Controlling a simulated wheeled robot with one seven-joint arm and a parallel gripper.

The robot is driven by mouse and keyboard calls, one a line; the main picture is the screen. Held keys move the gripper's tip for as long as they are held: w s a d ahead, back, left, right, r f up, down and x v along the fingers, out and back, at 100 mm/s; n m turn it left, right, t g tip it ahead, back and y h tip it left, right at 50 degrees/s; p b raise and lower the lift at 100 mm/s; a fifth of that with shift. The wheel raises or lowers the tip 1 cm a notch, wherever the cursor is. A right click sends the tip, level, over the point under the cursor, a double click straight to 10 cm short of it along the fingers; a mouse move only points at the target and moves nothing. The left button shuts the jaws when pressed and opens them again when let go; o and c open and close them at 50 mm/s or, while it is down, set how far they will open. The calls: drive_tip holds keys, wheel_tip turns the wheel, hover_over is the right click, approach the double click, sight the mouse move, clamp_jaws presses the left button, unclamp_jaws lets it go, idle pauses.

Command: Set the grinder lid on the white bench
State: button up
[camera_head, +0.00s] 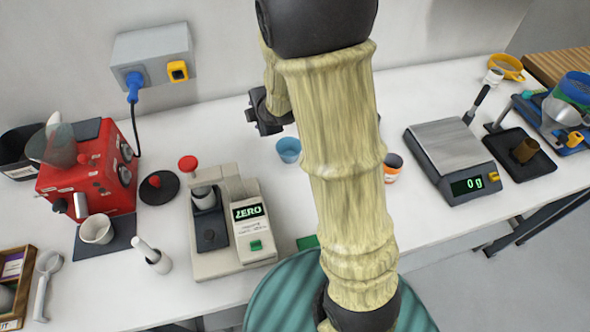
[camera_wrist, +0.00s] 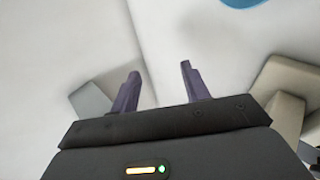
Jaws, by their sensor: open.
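A cream grinder (camera_head: 232,235) with a green "ZERO" display stands on the white bench (camera_head: 290,185). A flat black disc with a red knob (camera_head: 160,193) lies on the bench at the grinder's left and may be the lid; I cannot be sure. Another red knob (camera_head: 188,163) shows at the grinder's top left. My gripper (camera_head: 265,118) is over the bench, behind and right of the grinder. In the wrist view its two fingers (camera_wrist: 160,80) are apart with nothing between them. My arm hides part of the middle of the bench.
A red machine (camera_head: 90,170) with a clear hopper stands at the left. A blue cup (camera_head: 288,150) sits near my gripper. A scale (camera_head: 449,160) reading 0 g is at the right. Bench room is free behind the grinder.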

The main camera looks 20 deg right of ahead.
drive_tip(key=s+d+m+g+h, duration=0.1)
drive_tip(key=s+m+g, duration=0.5)
drive_tip(key=s+m, duration=1.2)
drive_tip(key=s+d, duration=0.1)
drive_tip(key=s, duration=0.1)
drive_tip(key=shift+s+d+r+m+h, duration=0.15)
drive_tip(key=shift+s+d+m+h, duration=0.15)
drive_tip(key=shift+m, duration=0.1)
